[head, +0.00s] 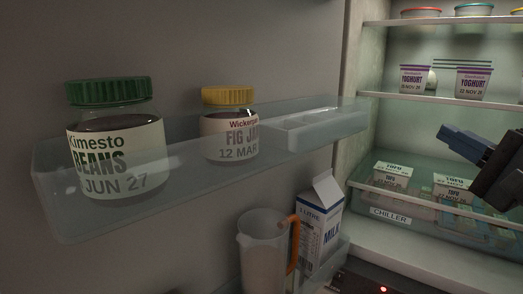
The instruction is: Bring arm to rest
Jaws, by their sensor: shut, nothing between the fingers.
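My gripper (463,143) is at the right edge of the head view, partly cut off by the frame. Its blue fingers point left and are shut with nothing between them. It hangs in front of the open fridge, above the clear chiller drawer (392,214) and below the yoghurt shelf. It appears apart from the shelves and the tubs, though its exact depth is hard to tell.
The open door's clear shelf (120,222) holds a green-lidded beans jar (115,150) and a yellow-lidded fig jam jar (229,135). Below stand a jug with an orange handle (262,255) and a milk carton (318,230). Yoghurt pots (473,83) and tofu packs (392,178) are inside.

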